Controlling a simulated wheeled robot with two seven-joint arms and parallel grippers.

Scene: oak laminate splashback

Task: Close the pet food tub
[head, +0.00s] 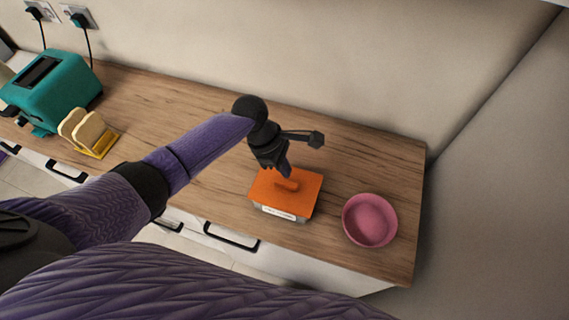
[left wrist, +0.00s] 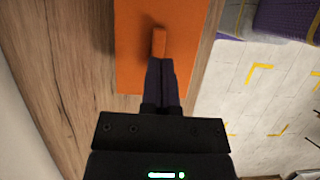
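The pet food tub (head: 266,212) stands near the front edge of the wooden counter, a pale label on its front. Its orange lid (head: 308,190) lies over the tub's top and hides the inside. I cannot tell whether the lid is fully seated. The lid fills the upper middle of the left wrist view (left wrist: 135,70). My left gripper (head: 288,174) reaches down from above to the lid's raised orange handle (left wrist: 159,42). Its fingers (left wrist: 160,62) are close together with the handle at their tips, and look shut on it. My right gripper is not in view.
A pink bowl (head: 370,220) stands right of the tub, near the counter's right end. A teal toaster (head: 58,88) and a yellow rack with bread slices (head: 98,146) stand at the left. The counter (head: 375,160) behind the bowl is clear.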

